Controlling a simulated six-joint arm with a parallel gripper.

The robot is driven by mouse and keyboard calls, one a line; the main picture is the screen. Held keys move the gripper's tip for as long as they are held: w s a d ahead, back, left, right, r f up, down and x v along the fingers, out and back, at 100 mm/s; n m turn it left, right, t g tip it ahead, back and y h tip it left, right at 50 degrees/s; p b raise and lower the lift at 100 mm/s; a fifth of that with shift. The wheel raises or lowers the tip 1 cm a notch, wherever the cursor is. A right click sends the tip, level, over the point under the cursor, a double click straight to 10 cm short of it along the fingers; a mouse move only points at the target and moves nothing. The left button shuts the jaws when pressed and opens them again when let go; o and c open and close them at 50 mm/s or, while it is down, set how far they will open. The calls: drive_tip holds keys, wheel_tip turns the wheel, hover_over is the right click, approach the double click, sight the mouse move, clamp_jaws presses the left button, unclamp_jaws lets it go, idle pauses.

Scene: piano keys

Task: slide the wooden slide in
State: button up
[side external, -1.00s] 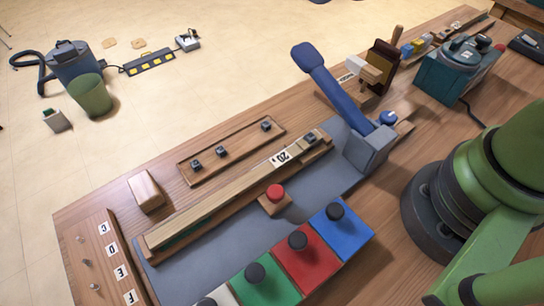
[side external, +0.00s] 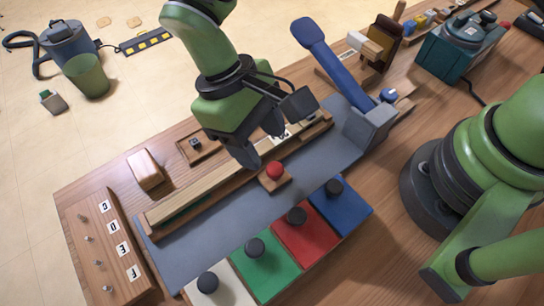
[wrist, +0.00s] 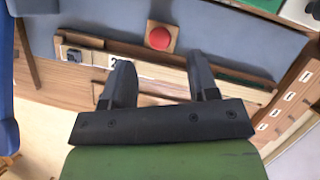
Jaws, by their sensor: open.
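The wooden slide is a long pale bar (side external: 205,185) in a narrow track, running diagonally across the bench in the side external view. It also shows in the wrist view (wrist: 160,72), with a white number label (wrist: 113,61) and a dark knob (wrist: 73,54) near one end. A green strip shows along the track near the other end. My gripper (side external: 271,132) is above the labelled part of the bar and hides some of it. In the wrist view my gripper (wrist: 160,68) has its two dark fingers wide apart over the bar, with nothing between them.
A red button (side external: 275,170) on a wooden block is close beside the track. A blue lever (side external: 335,68) rises at the knob end. Coloured panels with black knobs (side external: 297,216) line the near side. A wooden block (side external: 145,170) and lettered board (side external: 112,250) sit at left.

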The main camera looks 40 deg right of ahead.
sight(275, 168)
drive_tip(key=x, duration=0.5)
drive_tip(key=shift+f, duration=0.15)
